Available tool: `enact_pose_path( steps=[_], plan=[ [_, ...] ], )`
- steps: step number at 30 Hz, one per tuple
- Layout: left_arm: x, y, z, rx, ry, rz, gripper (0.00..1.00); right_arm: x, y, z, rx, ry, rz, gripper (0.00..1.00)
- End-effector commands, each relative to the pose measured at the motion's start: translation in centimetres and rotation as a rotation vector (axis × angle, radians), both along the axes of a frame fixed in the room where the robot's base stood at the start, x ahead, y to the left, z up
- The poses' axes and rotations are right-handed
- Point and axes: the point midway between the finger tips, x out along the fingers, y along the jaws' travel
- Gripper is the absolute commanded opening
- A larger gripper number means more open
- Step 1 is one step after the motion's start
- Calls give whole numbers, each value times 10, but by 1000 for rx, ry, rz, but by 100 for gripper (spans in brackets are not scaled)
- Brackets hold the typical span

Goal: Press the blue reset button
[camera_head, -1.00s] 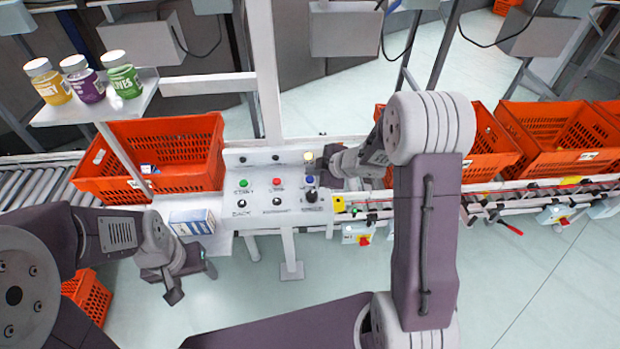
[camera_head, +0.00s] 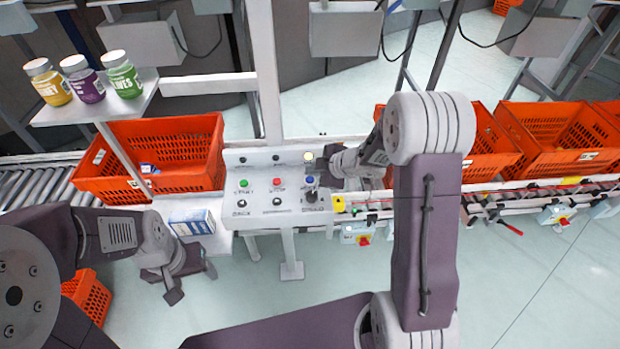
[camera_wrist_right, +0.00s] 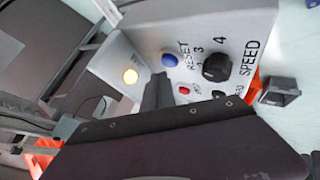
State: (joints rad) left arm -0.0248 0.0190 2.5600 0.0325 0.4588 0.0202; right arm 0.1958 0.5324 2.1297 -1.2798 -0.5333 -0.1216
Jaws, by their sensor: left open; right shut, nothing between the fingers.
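The blue reset button (camera_head: 310,181) is on the sloped white control panel (camera_head: 262,188), right of the red button and above the black speed knob. In the right wrist view the blue button (camera_wrist_right: 169,60) shows beside the RESET label, clear of the dark fingers. My right gripper (camera_head: 316,166) is shut and empty just above and behind the button in the head view. Its fingers (camera_wrist_right: 158,80) point toward the panel, tips close to the button; whether they touch I cannot tell. My left gripper (camera_head: 191,284) is open and empty, low in front of the shelf.
Green (camera_head: 243,184) and red (camera_head: 277,183) buttons, a black speed knob (camera_wrist_right: 216,67) and a lit lamp (camera_head: 308,157) surround the button. An orange tote (camera_head: 150,185) stands left of the panel. A white-and-blue box (camera_head: 192,222) sits near my left gripper.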

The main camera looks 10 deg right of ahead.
Motion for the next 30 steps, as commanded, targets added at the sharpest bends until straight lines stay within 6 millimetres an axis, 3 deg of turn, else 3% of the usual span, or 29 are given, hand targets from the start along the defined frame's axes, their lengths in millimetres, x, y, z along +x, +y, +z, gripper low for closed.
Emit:
enact_pose_path(
  steps=[30],
  plan=[
    [0, 0, -7, 0, 0, 0, 65, 0, 0, -11, 0, 0, 0, 0]
  ],
)
